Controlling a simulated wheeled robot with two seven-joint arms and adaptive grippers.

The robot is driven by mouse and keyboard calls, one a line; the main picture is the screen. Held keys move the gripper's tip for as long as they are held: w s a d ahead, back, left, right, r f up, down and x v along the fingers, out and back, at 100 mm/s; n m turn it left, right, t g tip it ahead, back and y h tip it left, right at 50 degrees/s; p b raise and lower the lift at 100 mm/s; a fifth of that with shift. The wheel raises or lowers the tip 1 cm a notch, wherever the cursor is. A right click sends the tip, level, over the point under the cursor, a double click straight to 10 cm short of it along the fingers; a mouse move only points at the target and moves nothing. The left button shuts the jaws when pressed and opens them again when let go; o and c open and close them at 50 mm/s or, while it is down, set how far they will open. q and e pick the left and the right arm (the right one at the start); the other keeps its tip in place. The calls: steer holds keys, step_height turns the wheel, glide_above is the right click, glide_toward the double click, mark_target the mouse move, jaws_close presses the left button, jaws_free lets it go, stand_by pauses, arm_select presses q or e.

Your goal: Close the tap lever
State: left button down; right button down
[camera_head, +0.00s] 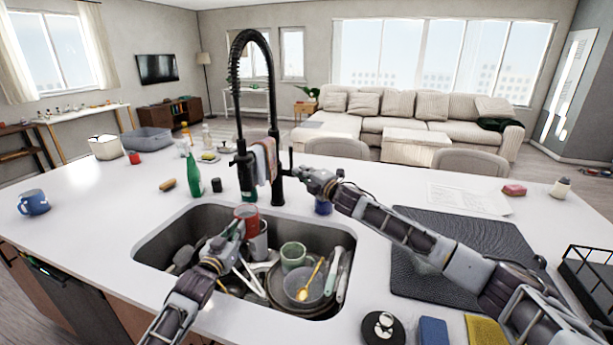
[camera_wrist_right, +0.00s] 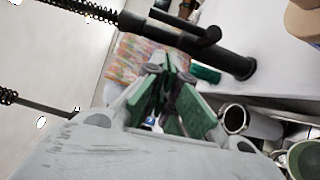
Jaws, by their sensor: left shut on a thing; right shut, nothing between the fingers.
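The black tap (camera_head: 277,150) with a spring hose stands upright behind the sink; it also shows in the right wrist view (camera_wrist_right: 225,60). Its thin lever (camera_head: 291,158) stands at the right side of the tap body, pointing up. My right gripper (camera_head: 303,178) is shut and empty, just right of the tap, close to the lever; I cannot tell whether they touch. It also shows in the right wrist view (camera_wrist_right: 170,68). My left gripper (camera_head: 236,228) is over the sink, shut on what looks like the red cup (camera_head: 247,214).
The sink (camera_head: 150,248) holds several dishes, including a green cup (camera_head: 293,254) and a yellow spoon (camera_head: 310,280). A patterned cloth (camera_head: 265,160) hangs by the tap. A green bottle (camera_head: 193,175) stands left of it. A dark mat (camera_head: 470,245) lies right.

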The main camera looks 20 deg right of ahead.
arm_select(q)
steer(key=shift+r, duration=0.1)
arm_select(e)
steer(key=shift+v, duration=1.25)
steer(key=shift+r, duration=0.1)
arm_select(q)
steer(key=shift+s+a, duration=0.15)
arm_select(e)
steer(key=shift+r, duration=0.15)
